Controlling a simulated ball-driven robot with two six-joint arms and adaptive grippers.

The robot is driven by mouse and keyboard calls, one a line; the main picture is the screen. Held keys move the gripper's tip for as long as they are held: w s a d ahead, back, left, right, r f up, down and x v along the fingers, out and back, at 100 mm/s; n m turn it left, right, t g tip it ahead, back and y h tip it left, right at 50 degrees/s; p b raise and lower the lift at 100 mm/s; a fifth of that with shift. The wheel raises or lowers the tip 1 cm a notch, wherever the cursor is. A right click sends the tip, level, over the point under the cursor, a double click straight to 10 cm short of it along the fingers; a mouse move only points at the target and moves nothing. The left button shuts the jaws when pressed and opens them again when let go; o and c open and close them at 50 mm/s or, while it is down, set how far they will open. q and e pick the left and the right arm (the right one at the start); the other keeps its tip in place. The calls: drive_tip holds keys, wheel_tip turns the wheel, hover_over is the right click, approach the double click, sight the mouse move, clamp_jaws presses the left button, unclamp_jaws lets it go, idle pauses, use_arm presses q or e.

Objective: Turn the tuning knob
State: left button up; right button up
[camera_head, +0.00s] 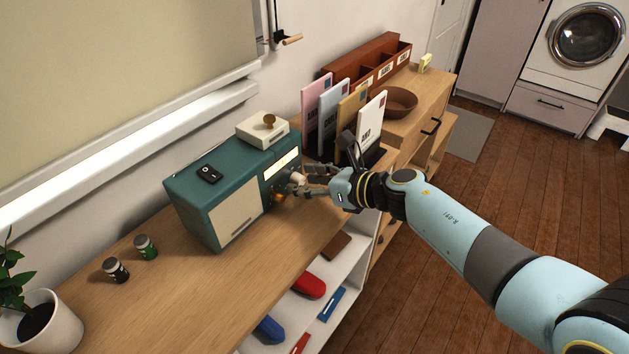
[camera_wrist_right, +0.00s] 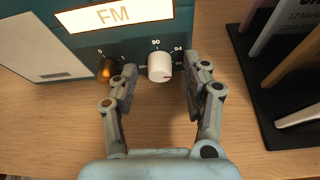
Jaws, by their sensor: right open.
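The teal radio (camera_head: 222,190) stands on the wooden counter, its front facing right. The tuning knob (camera_wrist_right: 160,67) is white, with a number scale around it, below the lit FM panel (camera_wrist_right: 116,14). In the head view the knob (camera_head: 298,179) shows at the radio's front beside my fingers. My right gripper (camera_wrist_right: 158,90) is open, with one finger on each side of the white knob and a gap on both sides. In the head view my right gripper (camera_head: 318,180) reaches in from the right. An orange-brown knob (camera_wrist_right: 106,69) sits left of the left finger. My left gripper is not in view.
A letter rack with several envelopes (camera_head: 369,120) stands close behind my right gripper. Two small jars (camera_head: 146,247) and a potted plant (camera_head: 40,322) stand nearer. The counter before the radio is clear.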

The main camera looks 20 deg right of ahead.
drive_tip(key=v, duration=1.2)
drive_tip(key=shift+f, duration=0.1)
